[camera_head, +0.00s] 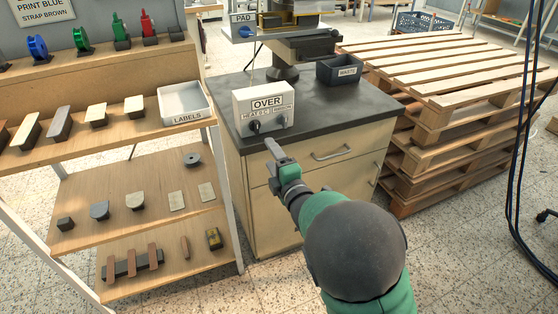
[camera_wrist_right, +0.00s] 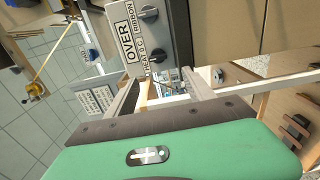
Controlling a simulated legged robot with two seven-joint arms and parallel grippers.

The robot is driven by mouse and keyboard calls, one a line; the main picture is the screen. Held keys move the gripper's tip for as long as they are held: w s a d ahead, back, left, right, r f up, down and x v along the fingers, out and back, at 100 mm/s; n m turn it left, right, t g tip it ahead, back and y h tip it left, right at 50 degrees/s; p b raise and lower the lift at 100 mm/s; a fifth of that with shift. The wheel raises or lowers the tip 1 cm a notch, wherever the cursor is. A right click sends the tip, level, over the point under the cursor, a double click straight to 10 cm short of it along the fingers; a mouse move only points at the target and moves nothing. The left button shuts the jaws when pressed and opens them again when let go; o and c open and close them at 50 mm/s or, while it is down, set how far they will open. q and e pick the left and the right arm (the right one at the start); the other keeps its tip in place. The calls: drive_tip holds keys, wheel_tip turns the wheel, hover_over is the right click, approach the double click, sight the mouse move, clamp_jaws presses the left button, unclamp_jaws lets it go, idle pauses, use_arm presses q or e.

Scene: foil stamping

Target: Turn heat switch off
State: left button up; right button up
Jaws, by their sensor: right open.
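The control box (camera_head: 263,94) is white and labelled OVER, HEAT 0°C and RIBBON; it stands at the front left of the dark cabinet top. Its heat knob (camera_head: 254,126) is dark and sits at the lower left under the HEAT label. A second knob (camera_head: 281,121) sits to its right, by RIBBON. In the right wrist view the box appears turned sideways, with the heat knob (camera_wrist_right: 158,53) just beyond my fingertips. My right gripper (camera_head: 272,146) is open and empty, in front of and below the box, seemingly apart from the knob. My left gripper is out of view.
A stamping press (camera_head: 286,70) with a PAD label stands behind the box. A dark WASTE bin (camera_head: 338,70) sits to its right. A shelf (camera_head: 150,131) with blocks and a LABELS tray (camera_head: 184,103) is close on the left. Stacked pallets (camera_head: 445,75) stand right.

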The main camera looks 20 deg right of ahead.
drive_tip(key=s, duration=0.5)
drive_tip(key=shift+d+p, duration=0.1)
drive_tip(key=shift+p, duration=0.3)
drive_tip(key=s+d+f+m+g+h, duration=0.1)
drive_tip(key=s+d+f+m+g, duration=0.15)
drive_tip(key=f+m+g, duration=0.4)
drive_tip(key=s+a+f+m+g, duration=0.2)
drive_tip(key=s+f+m+g, duration=0.3)
drive_tip(key=s, duration=0.5)
drive_tip(key=s+a+f+m+g, duration=0.25)
drive_tip(key=s+f+m, duration=0.35)
drive_tip(key=s, duration=0.3)
wheel_tip(320, 180, up, 33)
drive_tip(key=s+m+g+p, duration=0.1)
drive_tip(key=s+p, duration=0.1)
drive_tip(key=p, duration=3.1)
